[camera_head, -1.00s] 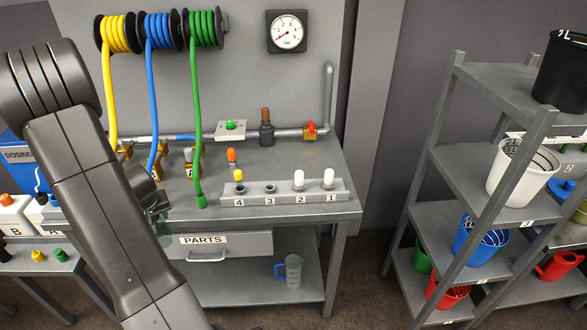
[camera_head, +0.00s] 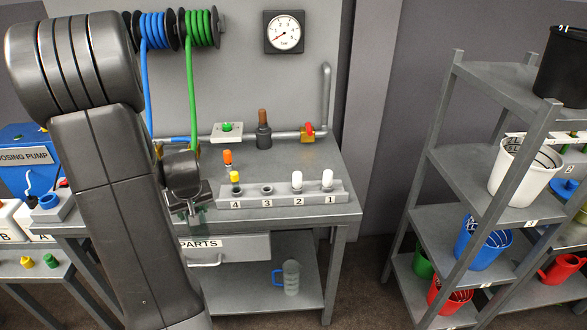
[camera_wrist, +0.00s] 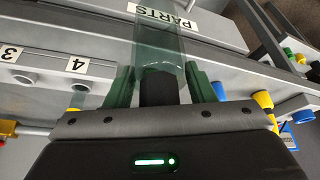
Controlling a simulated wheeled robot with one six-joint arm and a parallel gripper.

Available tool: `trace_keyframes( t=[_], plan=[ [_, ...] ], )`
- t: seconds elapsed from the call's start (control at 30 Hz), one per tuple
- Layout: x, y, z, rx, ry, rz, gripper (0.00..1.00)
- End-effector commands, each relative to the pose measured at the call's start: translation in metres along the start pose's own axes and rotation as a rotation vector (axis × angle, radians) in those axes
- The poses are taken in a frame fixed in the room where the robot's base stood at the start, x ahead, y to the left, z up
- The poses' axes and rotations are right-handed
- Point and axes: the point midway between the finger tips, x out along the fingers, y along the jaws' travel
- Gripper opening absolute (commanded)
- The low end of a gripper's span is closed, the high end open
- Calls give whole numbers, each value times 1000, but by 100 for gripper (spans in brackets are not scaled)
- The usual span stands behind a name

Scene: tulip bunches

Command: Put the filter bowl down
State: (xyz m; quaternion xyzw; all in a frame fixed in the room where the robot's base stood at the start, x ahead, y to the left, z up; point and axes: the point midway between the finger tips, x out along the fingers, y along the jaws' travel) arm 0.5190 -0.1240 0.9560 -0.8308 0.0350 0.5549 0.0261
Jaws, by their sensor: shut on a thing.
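The filter bowl (camera_wrist: 160,40) is a clear, green-tinted cup in the wrist view. My gripper (camera_wrist: 161,84) is shut on it, with a green finger on each side. In the head view my gripper (camera_head: 187,208) is over the front edge of the grey bench, left of the numbered rack and above the PARTS drawer. The bowl is small and mostly hidden there by the gripper and arm. I cannot tell whether it touches the bench.
The rack (camera_head: 320,197) on the grey bench (camera_head: 300,160) has a yellow-topped piece at 4, white pieces at 2 and 1, and an empty hole at 3. An orange-topped piece (camera_head: 228,157) stands behind it. The bench's middle right is clear. Shelves (camera_head: 470,165) stand right.

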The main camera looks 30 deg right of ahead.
Motion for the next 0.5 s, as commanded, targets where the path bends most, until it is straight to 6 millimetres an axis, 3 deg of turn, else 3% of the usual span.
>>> trace_keyframes(
  t=[0.03,0.1,0.5],
  plan=[
    [-12,21,2,21,6,9,28],
    [-26,44,6,35,5,15,28],
    [-97,162,26,107,5,47,28]
  ],
)
